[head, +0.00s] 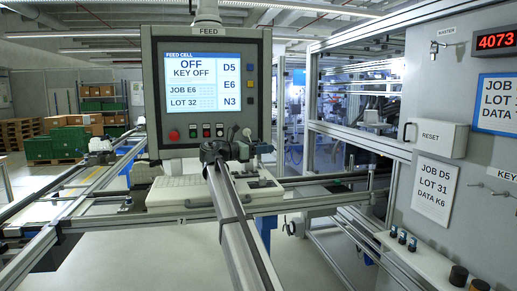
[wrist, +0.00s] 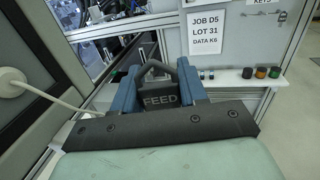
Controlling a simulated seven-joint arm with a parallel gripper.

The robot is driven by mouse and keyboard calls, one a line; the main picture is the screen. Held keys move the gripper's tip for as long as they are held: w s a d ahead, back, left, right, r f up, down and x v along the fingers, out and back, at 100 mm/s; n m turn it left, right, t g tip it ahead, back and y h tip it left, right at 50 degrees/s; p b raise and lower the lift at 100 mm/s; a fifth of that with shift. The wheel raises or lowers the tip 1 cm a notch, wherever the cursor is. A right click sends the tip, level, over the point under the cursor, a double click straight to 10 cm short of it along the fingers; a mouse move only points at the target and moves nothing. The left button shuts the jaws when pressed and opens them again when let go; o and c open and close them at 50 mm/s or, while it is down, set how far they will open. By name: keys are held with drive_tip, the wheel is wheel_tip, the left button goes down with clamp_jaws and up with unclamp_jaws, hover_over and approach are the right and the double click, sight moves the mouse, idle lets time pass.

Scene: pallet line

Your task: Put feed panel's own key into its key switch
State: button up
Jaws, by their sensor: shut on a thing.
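The feed panel (head: 203,150) stands at centre left in the head view, under a FEED sign. Its screen (head: 194,80) reads OFF and KEY OFF. A small round fitting (head: 247,132) is at its lower right edge; I cannot tell whether it is the key switch. My gripper (head: 213,150) is in front of the panel's lower edge and hides part of it. In the wrist view my gripper (wrist: 158,86) is shut on a dark key piece marked FEED (wrist: 160,97), with a bent loop at its top. The key's tip is not visible.
The grey cabinet at right bears a RESET box (head: 434,138), a job sheet (head: 436,190) and hooks. In the wrist view a white round piece with a cable (wrist: 12,82) is close at left.

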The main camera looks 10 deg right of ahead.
drive_tip(key=s+g, duration=0.1)
drive_tip(key=s+m+g, duration=0.1)
drive_tip(key=s+f+m+g, duration=0.1)
drive_tip(key=s, duration=0.1)
drive_tip(key=shift+d+f+g, duration=0.1)
drive_tip(key=shift+d+g, duration=0.15)
drive_tip(key=shift+g, duration=0.15)
drive_tip(key=shift+f, duration=0.1)
drive_tip(key=shift+f, duration=2)
drive_tip(key=shift+f, duration=0.9)
idle(0.7)
